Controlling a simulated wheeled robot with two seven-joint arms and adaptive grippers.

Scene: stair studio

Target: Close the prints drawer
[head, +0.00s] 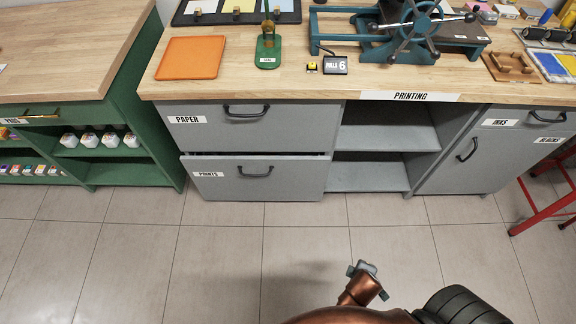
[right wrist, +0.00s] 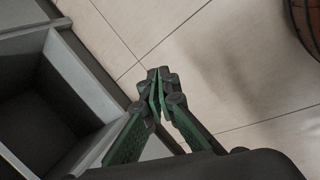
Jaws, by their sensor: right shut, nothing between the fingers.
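The prints drawer (head: 232,180) is the lower grey drawer under the paper drawer in the head view. Its front stands a little out from the cabinet, with a dark gap along its top edge. Its black handle (head: 256,171) is on the upper part of the front. My right gripper (right wrist: 160,78) is shut and empty in the right wrist view, over the tiled floor and to the right of a grey compartment (right wrist: 78,75). I cannot tell whether this compartment is part of the drawer or the open shelving. My left gripper is not in view.
The paper drawer (head: 205,125) looks shut. Open grey shelves (head: 370,178) adjoin on the right, then the inks cabinet (head: 455,165) and a red stool (head: 545,212). A green shelf unit (head: 125,170) stands left. The tiled floor (head: 220,250) before the drawers is clear.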

